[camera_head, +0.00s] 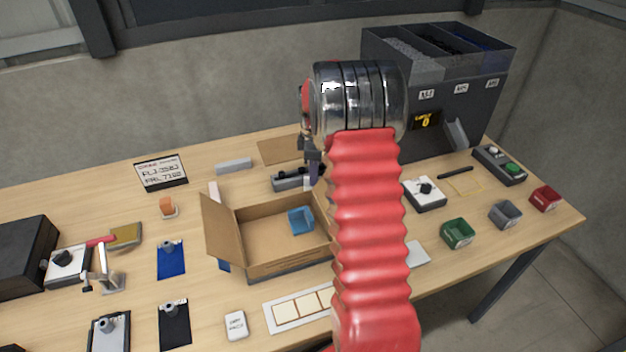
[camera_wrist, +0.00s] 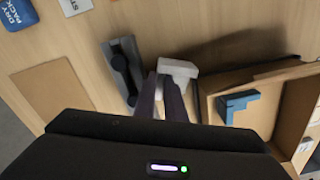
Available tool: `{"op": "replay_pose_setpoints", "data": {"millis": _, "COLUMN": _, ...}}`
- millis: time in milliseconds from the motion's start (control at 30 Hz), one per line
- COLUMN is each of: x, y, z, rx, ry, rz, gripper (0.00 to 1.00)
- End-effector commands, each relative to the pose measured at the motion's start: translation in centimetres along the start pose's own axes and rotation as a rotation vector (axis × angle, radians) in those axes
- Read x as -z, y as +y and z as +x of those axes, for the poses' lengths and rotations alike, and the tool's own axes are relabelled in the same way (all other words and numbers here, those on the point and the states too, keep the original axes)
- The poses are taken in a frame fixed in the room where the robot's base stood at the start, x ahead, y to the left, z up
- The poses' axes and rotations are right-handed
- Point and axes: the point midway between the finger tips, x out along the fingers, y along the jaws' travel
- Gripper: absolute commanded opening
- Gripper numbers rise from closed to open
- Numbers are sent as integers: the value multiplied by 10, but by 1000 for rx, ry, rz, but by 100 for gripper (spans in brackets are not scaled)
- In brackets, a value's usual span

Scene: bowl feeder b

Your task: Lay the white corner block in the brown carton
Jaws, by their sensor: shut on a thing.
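The white corner block (camera_wrist: 178,70) shows in the wrist view at the tips of my gripper (camera_wrist: 171,84), which is shut on it. The dark fingers hide part of it. In the camera_head view my gripper (camera_head: 314,168) is partly behind my red arm, and I cannot make out the block there. The brown carton (camera_head: 288,264) stands open on the table with its flap out to the left. In the wrist view the carton (camera_wrist: 207,104) is to the right of the block. A blue corner block (camera_head: 300,220) lies inside it, also visible in the wrist view (camera_wrist: 237,104).
A grey fixture with black knobs (camera_head: 288,181) stands close behind the carton, left of the fingers in the wrist view (camera_wrist: 124,72). A brown board (camera_head: 278,150) lies further back. A dark feeder with bins (camera_head: 440,110) stands at back right. A white strip tray (camera_head: 290,311) lies in front.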

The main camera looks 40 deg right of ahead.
Motion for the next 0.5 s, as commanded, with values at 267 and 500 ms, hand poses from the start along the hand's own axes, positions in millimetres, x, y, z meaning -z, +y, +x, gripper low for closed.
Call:
{"op": "replay_pose_setpoints", "data": {"millis": 267, "x": 0, "y": 1, "z": -43, "rx": -5, "ry": 1, "rz": 0, "gripper": 0}}
{"op": "replay_pose_setpoints", "data": {"millis": 500, "x": 0, "y": 1, "z": -100, "rx": -5, "ry": 1, "rz": 0, "gripper": 0}}
